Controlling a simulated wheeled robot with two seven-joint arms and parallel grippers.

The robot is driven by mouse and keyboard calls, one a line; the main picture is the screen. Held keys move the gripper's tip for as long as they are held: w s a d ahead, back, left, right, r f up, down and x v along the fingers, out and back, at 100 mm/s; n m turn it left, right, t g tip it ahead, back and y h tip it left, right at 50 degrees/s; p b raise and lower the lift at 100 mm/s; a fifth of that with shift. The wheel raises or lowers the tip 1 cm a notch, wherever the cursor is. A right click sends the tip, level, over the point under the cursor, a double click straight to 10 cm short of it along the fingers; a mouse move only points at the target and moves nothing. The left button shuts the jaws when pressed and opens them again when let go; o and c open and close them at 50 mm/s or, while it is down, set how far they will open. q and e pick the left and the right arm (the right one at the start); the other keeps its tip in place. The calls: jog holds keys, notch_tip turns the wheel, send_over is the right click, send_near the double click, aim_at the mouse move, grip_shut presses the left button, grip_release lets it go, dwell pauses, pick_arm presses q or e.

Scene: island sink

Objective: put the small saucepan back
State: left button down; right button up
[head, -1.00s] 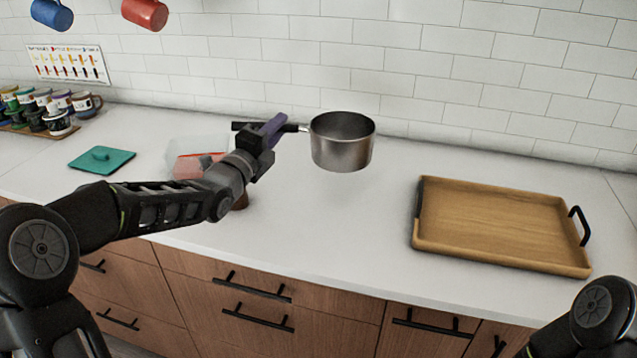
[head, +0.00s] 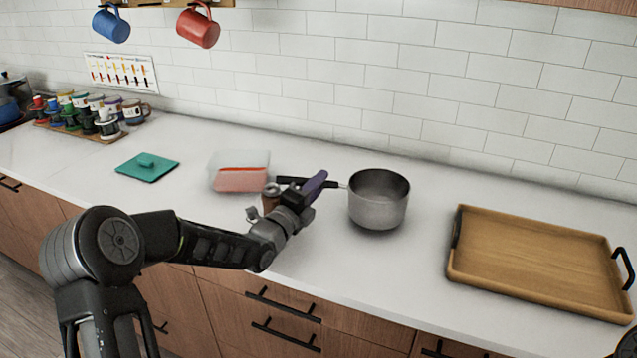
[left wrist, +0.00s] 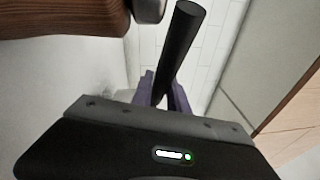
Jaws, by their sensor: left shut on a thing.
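The small saucepan (head: 378,205) is a grey metal pot with a long black handle pointing left. It is upright over the counter right of centre in the head view; I cannot tell whether its base touches the counter. My left gripper (head: 316,184), with purple fingers, is shut on the handle. In the left wrist view the black handle (left wrist: 178,50) rises from between the purple fingers (left wrist: 165,92); the pot itself is not seen there. My right gripper is out of view.
A wooden tray (head: 540,252) with black handles lies to the right. A brown jar (head: 270,198) stands close beside my left wrist, with a clear container (head: 240,172) behind it. Counter (head: 400,268) in front of the pan is clear.

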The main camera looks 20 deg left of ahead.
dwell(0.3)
pick_arm(q)
jog(key=shift+f+b, duration=0.15)
jog(key=shift+b, duration=0.35)
jog(key=c, duration=1.3)
grip_release()
jog(key=shift+f, duration=0.1)
jog(key=shift+r+p, duration=0.3)
jog(key=shift+p, duration=0.2)
jog(key=shift+s+a+f, duration=0.1)
jog(key=shift+s+f, duration=0.05)
jog(key=shift+s, duration=0.1)
jog(key=b+v, duration=0.3)
jog(key=v, duration=0.8)
jog(key=shift+s, duration=0.35)
